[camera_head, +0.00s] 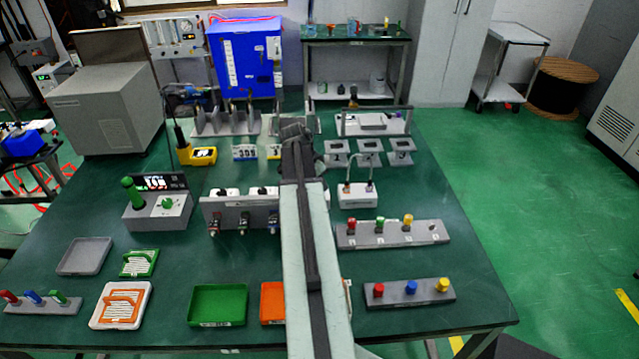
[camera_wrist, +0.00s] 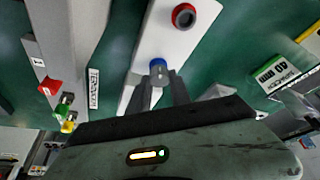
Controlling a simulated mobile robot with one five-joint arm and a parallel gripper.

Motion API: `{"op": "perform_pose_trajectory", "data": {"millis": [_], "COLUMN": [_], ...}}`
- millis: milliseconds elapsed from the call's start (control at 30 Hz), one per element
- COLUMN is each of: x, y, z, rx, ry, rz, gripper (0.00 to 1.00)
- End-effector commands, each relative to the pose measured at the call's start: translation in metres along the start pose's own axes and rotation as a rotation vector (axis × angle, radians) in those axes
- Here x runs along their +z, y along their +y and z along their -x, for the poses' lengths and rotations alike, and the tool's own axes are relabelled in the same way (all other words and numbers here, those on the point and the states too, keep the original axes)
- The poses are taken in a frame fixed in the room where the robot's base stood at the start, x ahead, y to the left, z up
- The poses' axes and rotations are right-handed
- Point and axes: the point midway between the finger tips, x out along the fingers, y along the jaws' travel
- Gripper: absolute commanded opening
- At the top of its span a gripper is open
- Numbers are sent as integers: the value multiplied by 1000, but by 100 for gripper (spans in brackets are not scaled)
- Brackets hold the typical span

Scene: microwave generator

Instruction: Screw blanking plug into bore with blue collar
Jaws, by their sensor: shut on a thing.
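In the wrist view, a small grey blanking plug (camera_wrist: 158,73) is held between the fingertips of my gripper (camera_wrist: 160,84), which is shut on it. The blue collar (camera_wrist: 156,62) shows right behind the plug, on a white block (camera_wrist: 147,93). The plug lines up with the collar and covers its bore; I cannot tell how far it sits inside. A second bore with a red collar (camera_wrist: 184,16) is on the same block, with a dark centre. In the head view, my arm hides the plug and the blue collar.
In the wrist view, a grey panel (camera_wrist: 62,45) with red, green and yellow parts stands left of the white block. A labelled card (camera_wrist: 275,75) lies to the right. In the head view, the green table (camera_head: 455,270) holds trays, racks and fixtures around my arm.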

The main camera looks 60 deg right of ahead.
Motion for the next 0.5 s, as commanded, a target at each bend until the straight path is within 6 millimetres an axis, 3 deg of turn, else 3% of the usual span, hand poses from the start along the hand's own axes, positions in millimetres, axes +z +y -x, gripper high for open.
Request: {"op": "perform_pose_trajectory", "data": {"millis": [500], "x": [0], "y": [-2], "z": [0], "rx": [141], "ry": [-2], "rz": [-337], "gripper": [0]}}
